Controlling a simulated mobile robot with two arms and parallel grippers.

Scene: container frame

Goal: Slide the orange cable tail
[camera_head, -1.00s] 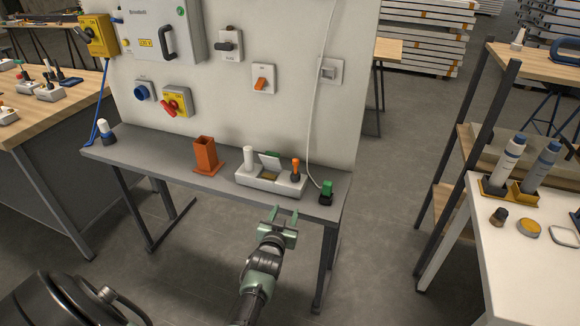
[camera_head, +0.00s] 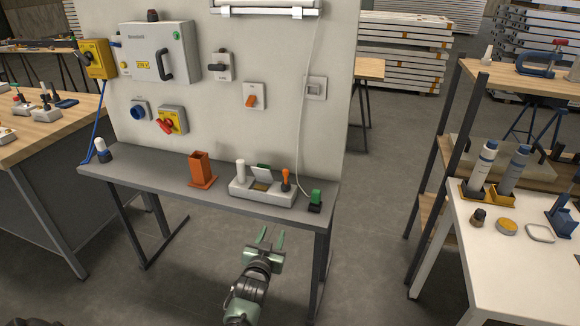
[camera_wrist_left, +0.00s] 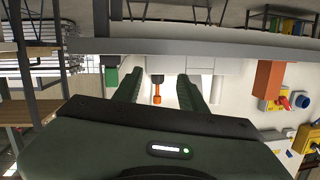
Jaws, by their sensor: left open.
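An orange-topped peg (camera_head: 285,178) stands upright in the right end of a white block (camera_head: 262,194) on the grey shelf. It also shows in the left wrist view (camera_wrist_left: 157,93), where the picture is upside down. I cannot tell whether it is the cable tail. My left gripper (camera_head: 271,238) is open and empty in front of the shelf, lower in the picture than the white block. In the left wrist view, the orange peg appears between its two green fingers (camera_wrist_left: 160,82), apart from them. My right gripper is not in view.
An orange holder (camera_head: 200,168) and a green plug (camera_head: 315,196) on a white cord stand either side of the block. The shelf front edge (camera_head: 200,208) lies near my gripper. A white side table (camera_head: 510,255) stands right, with open floor between.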

